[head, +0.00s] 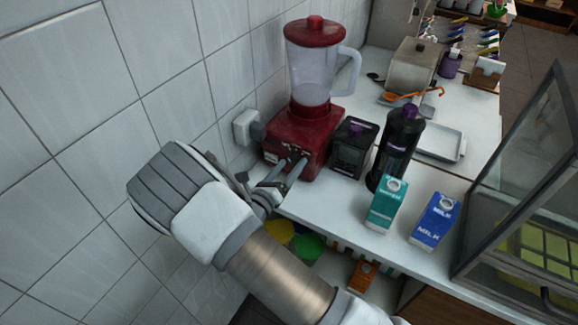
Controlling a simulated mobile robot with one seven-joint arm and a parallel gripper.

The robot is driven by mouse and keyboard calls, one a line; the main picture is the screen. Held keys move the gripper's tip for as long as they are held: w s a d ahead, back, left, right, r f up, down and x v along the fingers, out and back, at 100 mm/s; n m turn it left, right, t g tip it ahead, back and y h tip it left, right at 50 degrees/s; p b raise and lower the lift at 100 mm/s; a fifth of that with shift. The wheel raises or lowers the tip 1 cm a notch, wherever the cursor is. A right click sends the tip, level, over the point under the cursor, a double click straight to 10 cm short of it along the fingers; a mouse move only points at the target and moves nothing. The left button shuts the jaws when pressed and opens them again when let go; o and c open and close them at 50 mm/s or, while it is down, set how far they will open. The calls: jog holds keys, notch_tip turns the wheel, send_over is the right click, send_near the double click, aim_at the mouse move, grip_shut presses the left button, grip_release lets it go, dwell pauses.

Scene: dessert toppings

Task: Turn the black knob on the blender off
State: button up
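The blender (303,132) has a red base, a clear jug and a red lid, and stands upright on the white counter near the tiled wall. My gripper (293,167) is at the lower front of the red base, with its fingertips close to or touching it. The black knob cannot be clearly told apart from the dark fingers there and seems hidden by them. Whether the fingers are apart or closed on the knob does not show.
A wall socket with a plug (246,127) is left of the blender. To its right stand a black box (353,148), a dark bottle (396,146), a green carton (385,204) and a blue milk carton (434,221). A glass case (525,190) is at the right.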

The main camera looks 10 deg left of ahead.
jog(key=b+v, duration=0.1)
jog(key=v, duration=1.6)
jog(key=shift+s+a, duration=0.15)
jog(key=shift+s, duration=0.05)
jog(key=d+r+m+g+h, duration=0.1)
jog(key=d+r+m+g, duration=0.3)
jog(key=d+m, duration=0.25)
jog(key=w+d+r+m+g+h, duration=0.1)
jog(key=d+r+m+g+h, duration=0.1)
jog(key=d+r+m+g, duration=0.45)
jog(key=d+r+m+g+h, duration=0.1)
jog(key=d+r+m+g, duration=0.15)
jog(key=d+m, duration=0.5)
jog(key=s+d+r+m+t+y, duration=0.1)
jog(key=s+d+r+m+y, duration=0.8)
jog(key=m, duration=0.9)
jog(key=shift+s+d+r+t+y, duration=0.35)
jog(key=shift+s+d+r, duration=0.4)
jog(key=shift+r, duration=0.7)
